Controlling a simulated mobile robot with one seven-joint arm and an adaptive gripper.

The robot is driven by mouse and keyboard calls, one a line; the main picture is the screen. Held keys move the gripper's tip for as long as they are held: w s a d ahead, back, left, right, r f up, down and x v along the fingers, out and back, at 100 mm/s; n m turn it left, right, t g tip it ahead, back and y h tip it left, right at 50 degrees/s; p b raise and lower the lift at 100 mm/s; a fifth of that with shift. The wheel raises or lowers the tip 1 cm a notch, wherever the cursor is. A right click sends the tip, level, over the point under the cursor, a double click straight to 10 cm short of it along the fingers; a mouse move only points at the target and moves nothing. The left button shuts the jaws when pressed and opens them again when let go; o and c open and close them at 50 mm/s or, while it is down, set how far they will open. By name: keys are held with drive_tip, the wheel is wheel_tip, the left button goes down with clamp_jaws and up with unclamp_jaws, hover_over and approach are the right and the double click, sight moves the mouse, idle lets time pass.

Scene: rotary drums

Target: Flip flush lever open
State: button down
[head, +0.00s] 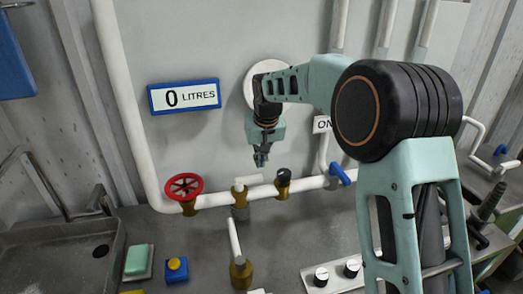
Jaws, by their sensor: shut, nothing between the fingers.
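My gripper (261,161) is shut and empty. It points down in front of the grey wall panel, above the white pipe in the picture. Just below it, a white lever (249,181) lies roughly level on a brass valve, with a visible gap between. A second white lever (234,238) stands up from a brass fitting (241,273) on the counter. A blue lever (342,174) sits at the pipe's right end, below a partly hidden "ON" sign (322,124). No label shows which is the flush lever. My arm covers part of the right side.
A red handwheel (184,186) and a black-topped brass valve (283,183) flank the nearest lever.

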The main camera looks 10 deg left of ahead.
sight(261, 176)
drive_tip(key=shift+x, duration=1.55)
drive_tip(key=shift+s+d+m+b, duration=0.15)
drive_tip(key=shift+s+m+b, duration=0.25)
drive_tip(key=shift+m, duration=0.2)
drive_tip(key=shift+s+d+f+m+h+b, duration=0.15)
drive_tip(key=shift+s+m+h+b, duration=0.15)
drive_tip(key=shift+m+b, duration=0.25)
drive_tip(key=shift+s+d+m+h+b, duration=0.2)
drive_tip(key=shift+s+m+b, duration=0.15)
drive_tip(key=shift+m, duration=0.3)
drive_tip(key=s+a+m+g+h, duration=0.1)
drive_tip(key=s+a+m+h, duration=0.1)
drive_tip(key=s+m, duration=0.6)
drive_tip(key=m+h, duration=0.1)
drive_tip(key=m, duration=0.4)
drive_tip(key=shift+s+r+h+b, duration=0.2)
drive_tip(key=shift+h+b, duration=0.2)
drive_tip(key=shift+a, duration=0.15)
